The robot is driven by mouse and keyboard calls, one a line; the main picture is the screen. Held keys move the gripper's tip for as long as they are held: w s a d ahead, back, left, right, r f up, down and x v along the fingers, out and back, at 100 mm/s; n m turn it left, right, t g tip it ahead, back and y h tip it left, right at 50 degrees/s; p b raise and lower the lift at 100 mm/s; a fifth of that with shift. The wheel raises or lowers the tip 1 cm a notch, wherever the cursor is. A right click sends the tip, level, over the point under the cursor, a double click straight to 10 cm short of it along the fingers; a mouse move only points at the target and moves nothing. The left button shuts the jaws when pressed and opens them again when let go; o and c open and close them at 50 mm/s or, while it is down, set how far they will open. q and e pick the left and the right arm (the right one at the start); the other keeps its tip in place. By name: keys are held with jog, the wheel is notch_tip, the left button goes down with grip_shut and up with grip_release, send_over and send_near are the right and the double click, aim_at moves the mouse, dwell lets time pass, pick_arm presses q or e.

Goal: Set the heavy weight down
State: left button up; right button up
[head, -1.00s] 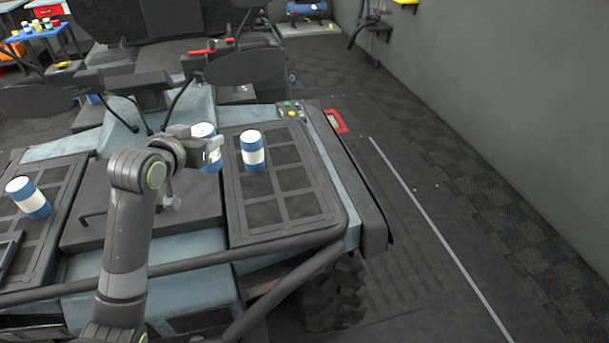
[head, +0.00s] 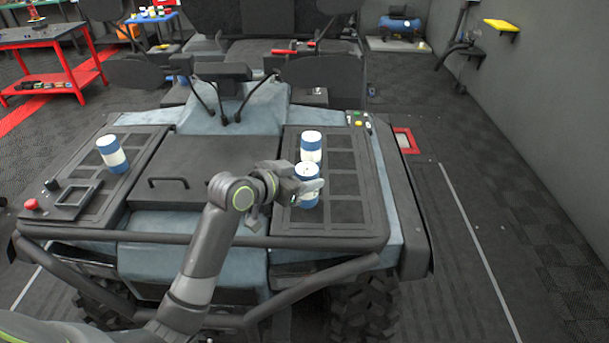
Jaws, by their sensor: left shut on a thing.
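My left gripper (head: 304,188) is shut on a blue and white cylindrical weight (head: 307,178) over the right grid panel (head: 345,212) of the vehicle's hood. The held weight is upright or nearly so; I cannot tell whether its base touches the panel. A like weight (head: 311,144) stands just behind it on the same panel, partly hidden by it. A third such weight (head: 112,154) stands on the left grid panel (head: 140,146). No mark that I can read tells which is the heavy one. My right gripper is not in view.
A black handle (head: 169,183) rises from the middle panel. A dark tube bumper (head: 200,239) crosses the front. The right panel's right and front parts are clear.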

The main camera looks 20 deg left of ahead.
pick_arm(q)
jog(key=shift+f, duration=0.55)
jog(key=shift+f, duration=0.1)
jog(key=shift+f, duration=0.15)
jog(key=o, duration=1.1)
jog(key=shift+s+a+r, duration=0.1)
jog(key=shift+s+r, duration=0.05)
jog(key=shift+r, duration=0.15)
jog(key=b+v, duration=0.1)
jog(key=v, duration=1)
jog(key=shift+s, duration=0.3)
jog(key=shift+a+r, duration=0.1)
